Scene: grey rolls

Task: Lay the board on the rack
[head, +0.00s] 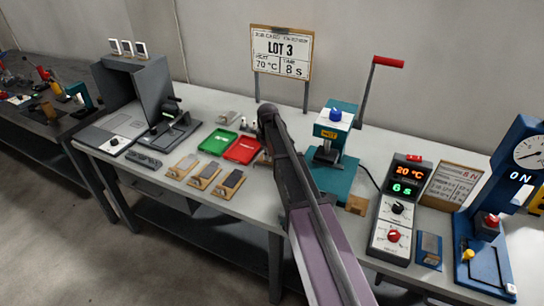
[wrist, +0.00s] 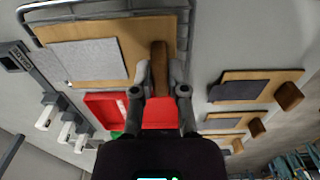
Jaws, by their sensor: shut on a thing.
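In the wrist view, my gripper (wrist: 160,90) is shut on the brown handle block (wrist: 160,62) of a tan board (wrist: 128,45). A light grey sheet (wrist: 82,62) lies on the board. A dark grey tubular frame (wrist: 100,10), which looks like the rack, runs along the board's far edge and round its left corner. I cannot tell whether the board rests on it or is held just above. In the head view my arm hides the gripper and nearly all of the board.
Red (head: 242,149) and green (head: 218,142) trays lie left of my arm. A teal press (head: 332,130) with a raised red-handled lever and a control box (head: 397,205) stand to the right.

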